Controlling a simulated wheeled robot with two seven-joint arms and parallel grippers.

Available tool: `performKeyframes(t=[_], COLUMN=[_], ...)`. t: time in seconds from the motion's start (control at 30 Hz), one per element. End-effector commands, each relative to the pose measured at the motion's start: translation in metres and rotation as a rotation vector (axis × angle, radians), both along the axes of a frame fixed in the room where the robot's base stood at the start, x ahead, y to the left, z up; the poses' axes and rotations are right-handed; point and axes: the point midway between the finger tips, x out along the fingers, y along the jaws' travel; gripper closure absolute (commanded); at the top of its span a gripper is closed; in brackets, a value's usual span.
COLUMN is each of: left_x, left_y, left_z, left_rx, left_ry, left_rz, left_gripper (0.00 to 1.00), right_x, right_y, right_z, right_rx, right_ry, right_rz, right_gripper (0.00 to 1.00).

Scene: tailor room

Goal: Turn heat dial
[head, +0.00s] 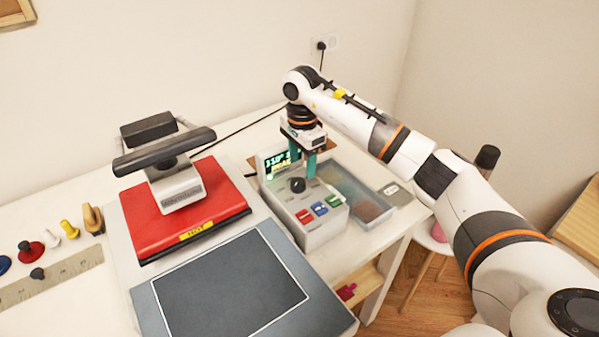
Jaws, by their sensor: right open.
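The heat dial (297,185) is a black knob on top of a light grey control box (322,232). A small lit green display (277,163) stands at the back of the box, partly covered by a gripper finger. Red, blue and green buttons sit in front of the dial. My right gripper (303,168) comes down from above with teal fingers. It is open and empty, with its fingertips just behind and above the dial. I cannot tell whether a fingertip touches the box. My left gripper is not in view.
Left of the box is a heat press with a red plate (185,212), a black handle (165,150) and a dark grey lower plate (228,290). A clear tray (360,193) sits right of the box.

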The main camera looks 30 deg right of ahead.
Motion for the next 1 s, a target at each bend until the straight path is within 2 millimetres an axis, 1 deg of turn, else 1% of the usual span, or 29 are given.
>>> performKeyframes(t=[0.03,0.13,0.3,0.43,0.7,0.87,0.9,0.97,1.0], left_x=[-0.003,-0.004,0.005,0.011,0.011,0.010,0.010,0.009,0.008], left_y=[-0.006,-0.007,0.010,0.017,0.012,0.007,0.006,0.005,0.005], left_z=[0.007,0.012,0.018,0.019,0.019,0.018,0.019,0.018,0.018], left_rx=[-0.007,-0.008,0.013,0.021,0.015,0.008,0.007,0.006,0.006], left_ry=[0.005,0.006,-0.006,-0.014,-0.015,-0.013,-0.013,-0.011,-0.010], left_rz=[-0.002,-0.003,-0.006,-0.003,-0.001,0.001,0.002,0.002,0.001], left_gripper=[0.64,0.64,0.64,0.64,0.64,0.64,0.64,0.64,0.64], right_x=[-0.001,-0.001,0.000,0.000,0.000,0.000,0.000,0.000,0.000], right_y=[0.001,0.002,0.002,0.002,0.002,0.002,0.002,0.002,0.002], right_z=[-0.008,-0.026,-0.046,-0.054,-0.055,-0.055,-0.055,-0.055,-0.055], right_rx=[0.001,0.003,0.002,0.003,0.002,0.003,0.002,0.002,0.002], right_ry=[0.004,0.003,0.000,-0.001,-0.002,-0.002,-0.002,-0.002,-0.002], right_rz=[0.001,0.002,0.001,0.002,0.002,0.002,0.002,0.002,0.002], right_gripper=[0.44,0.44,0.44,0.44,0.44,0.71,0.77,0.87,0.89])
